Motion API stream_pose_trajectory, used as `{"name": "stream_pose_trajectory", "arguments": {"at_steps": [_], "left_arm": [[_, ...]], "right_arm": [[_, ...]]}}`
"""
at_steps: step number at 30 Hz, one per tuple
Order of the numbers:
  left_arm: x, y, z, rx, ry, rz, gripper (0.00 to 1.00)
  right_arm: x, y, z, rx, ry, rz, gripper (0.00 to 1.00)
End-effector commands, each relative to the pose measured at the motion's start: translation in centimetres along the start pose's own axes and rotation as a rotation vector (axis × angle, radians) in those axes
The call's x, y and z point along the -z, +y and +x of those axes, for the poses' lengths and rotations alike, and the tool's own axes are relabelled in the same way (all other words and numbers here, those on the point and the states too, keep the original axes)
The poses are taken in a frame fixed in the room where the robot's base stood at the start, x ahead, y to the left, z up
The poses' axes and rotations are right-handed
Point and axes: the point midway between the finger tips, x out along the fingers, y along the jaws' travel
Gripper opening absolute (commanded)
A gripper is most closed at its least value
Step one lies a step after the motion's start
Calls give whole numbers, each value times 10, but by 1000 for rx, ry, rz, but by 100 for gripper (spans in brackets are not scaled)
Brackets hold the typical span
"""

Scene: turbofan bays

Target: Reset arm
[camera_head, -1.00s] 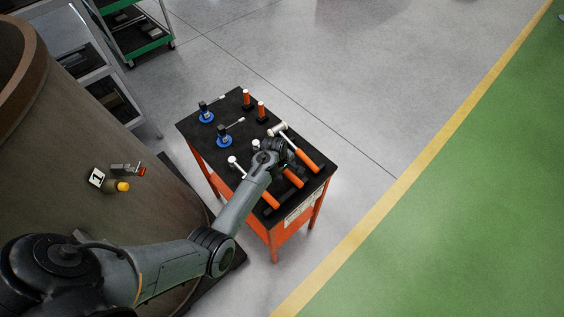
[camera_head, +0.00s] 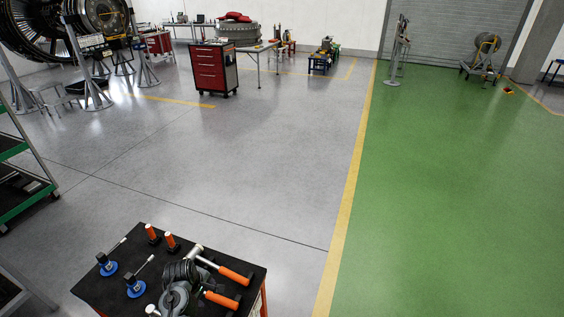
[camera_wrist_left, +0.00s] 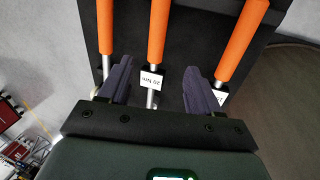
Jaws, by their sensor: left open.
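My left gripper (camera_wrist_left: 157,80) is open and empty in the left wrist view. Its two dark fingers appear on either side of the middle orange-handled tool (camera_wrist_left: 158,30), which has a "20 Nm" label; I cannot tell how far above it they are. Another orange-handled tool (camera_wrist_left: 240,40) lies to the right and one (camera_wrist_left: 105,25) to the left. In the head view my left wrist (camera_head: 178,275) is over the black-topped tool table (camera_head: 95,290), and the fingertips are hidden below it. My right gripper is not in view.
Two blue-based tools (camera_head: 134,288) and two upright orange-handled tools (camera_head: 171,242) stand on the table near my left wrist. A green-edged shelf (camera_head: 25,205) is at the left. A red tool cabinet (camera_head: 212,70) stands farther back. The grey floor (camera_head: 260,160) between is clear.

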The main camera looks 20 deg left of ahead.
Motion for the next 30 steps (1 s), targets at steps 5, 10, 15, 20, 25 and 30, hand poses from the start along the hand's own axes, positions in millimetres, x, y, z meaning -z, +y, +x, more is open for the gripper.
{"name": "stream_pose_trajectory", "arguments": {"at_steps": [5, 10, 15, 20, 25, 30], "left_arm": [[-11, -34, -34, 13, 60, 257, 63], [-50, -82, -88, 28, 105, 679, 63], [-105, -130, -150, 24, 101, 1101, 63], [-148, -164, -201, -2, 74, 1396, 63], [-172, -183, -232, -30, 55, 1557, 63], [-172, -183, -232, -31, 55, 1562, 63]], "right_arm": [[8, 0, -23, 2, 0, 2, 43], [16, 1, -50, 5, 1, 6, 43], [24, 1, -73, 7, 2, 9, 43], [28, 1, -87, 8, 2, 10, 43], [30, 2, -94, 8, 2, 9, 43], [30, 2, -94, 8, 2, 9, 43]]}}
